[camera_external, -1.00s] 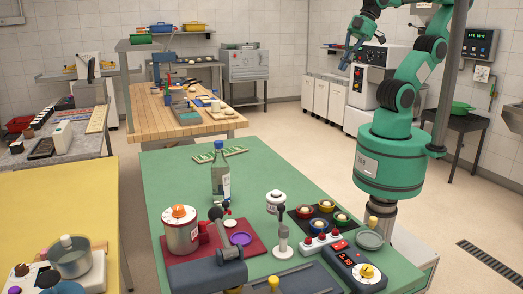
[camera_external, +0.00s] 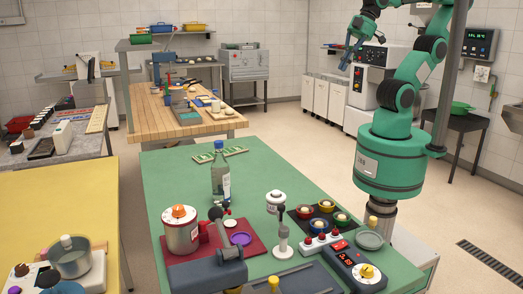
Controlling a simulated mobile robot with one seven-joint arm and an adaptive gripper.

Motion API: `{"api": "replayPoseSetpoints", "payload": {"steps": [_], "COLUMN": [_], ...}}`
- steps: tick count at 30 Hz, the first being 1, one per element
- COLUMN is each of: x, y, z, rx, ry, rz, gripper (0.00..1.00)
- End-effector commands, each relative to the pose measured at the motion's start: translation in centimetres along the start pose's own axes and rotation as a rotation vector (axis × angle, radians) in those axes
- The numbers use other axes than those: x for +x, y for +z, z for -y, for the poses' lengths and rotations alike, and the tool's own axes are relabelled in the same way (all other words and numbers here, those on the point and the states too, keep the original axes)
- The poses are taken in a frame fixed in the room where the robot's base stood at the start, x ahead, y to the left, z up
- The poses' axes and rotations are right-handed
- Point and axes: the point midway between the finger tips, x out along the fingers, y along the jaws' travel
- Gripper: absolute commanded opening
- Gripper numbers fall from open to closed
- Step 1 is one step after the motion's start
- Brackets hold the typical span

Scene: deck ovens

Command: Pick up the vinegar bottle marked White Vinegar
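My gripper (camera_external: 348,58) is at the upper right, raised high above the floor and well away from the bottle. Its fingers are small and dark against the machine behind, and I cannot tell if they are open or shut. Nothing shows held in it.
A digital timer box (camera_external: 355,268) sits at the front right. The table's far right is clear.

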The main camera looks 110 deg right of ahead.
Motion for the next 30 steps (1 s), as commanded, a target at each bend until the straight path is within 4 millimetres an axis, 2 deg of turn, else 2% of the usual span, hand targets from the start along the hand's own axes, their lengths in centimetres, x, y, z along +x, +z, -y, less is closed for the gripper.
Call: {"api": "replayPoseSetpoints", "payload": {"steps": [11, 21, 22, 30], "x": [0.00, -0.01, -0.01, -0.01], "y": [-0.01, -0.01, -0.01, -0.02], "z": [0.00, 0.00, 0.00, 0.01], "rx": [0.000, 0.000, 0.000, 0.000], "ry": [0.000, 0.000, 0.000, 0.000], "rz": [0.000, 0.000, 0.000, 0.000], "gripper": [0.00, 0.68, 0.72, 0.72]}}
